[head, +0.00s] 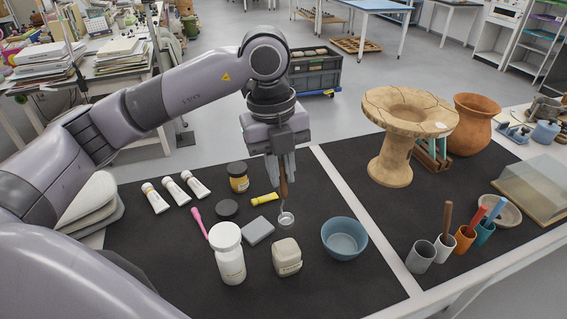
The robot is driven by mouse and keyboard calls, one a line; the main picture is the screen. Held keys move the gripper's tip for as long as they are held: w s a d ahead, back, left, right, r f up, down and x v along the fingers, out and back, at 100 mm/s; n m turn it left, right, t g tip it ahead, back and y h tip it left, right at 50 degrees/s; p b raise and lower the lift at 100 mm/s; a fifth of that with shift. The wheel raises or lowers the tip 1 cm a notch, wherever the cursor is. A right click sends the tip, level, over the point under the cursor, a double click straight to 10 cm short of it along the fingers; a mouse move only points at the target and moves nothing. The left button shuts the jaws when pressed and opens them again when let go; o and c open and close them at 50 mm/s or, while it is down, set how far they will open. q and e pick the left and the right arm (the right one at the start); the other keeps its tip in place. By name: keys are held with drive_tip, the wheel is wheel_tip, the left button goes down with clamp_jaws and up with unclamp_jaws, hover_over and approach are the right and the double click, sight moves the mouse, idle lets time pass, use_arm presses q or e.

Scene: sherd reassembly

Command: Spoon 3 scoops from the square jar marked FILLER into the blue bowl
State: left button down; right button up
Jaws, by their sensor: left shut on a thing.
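My left gripper (282,178) points down over the dark mat, shut on the wooden handle of a spoon (284,192). The spoon hangs upright, with its small pale bowl just behind the square jar; whether it carries powder is too small to tell. The square jar (287,262) is off-white with rounded corners and a label too small to read. The blue bowl (344,246) stands right of the jar, apart from it; no clear contents show inside. My right gripper is not in view.
A grey square lid (258,230), a white round jar (230,262) and a dark round lid (227,208) lie left of the square jar. A yellow tube (264,199) and a dark-capped jar (238,183) are behind. Cups of tools and a clay vessel (390,160) stand right.

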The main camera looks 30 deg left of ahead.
sight(282, 223)
use_arm(q)
drive_tip(key=shift+f, duration=0.1)
drive_tip(key=shift+s+f, duration=0.25)
drive_tip(key=shift+f, duration=0.75)
drive_tip(key=shift+w+f+b, duration=0.15)
drive_tip(key=shift+f+b, duration=1.8)
drive_tip(key=shift+f, duration=0.4)
drive_tip(key=shift+w+f+b, duration=0.1)
drive_tip(key=shift+f+b, duration=1.85)
drive_tip(key=shift+f, duration=0.35)
drive_tip(key=shift+s+r+p, duration=0.2)
drive_tip(key=shift+r+p, duration=1.8)
drive_tip(key=shift+r, duration=0.75)
drive_tip(key=shift+s+r+p, duration=0.15)
drive_tip(key=shift+r+p, duration=1.8)
drive_tip(key=shift+r, duration=0.8)
drive_tip(key=shift+a+f, duration=0.1)
drive_tip(key=shift+a, duration=0.05)
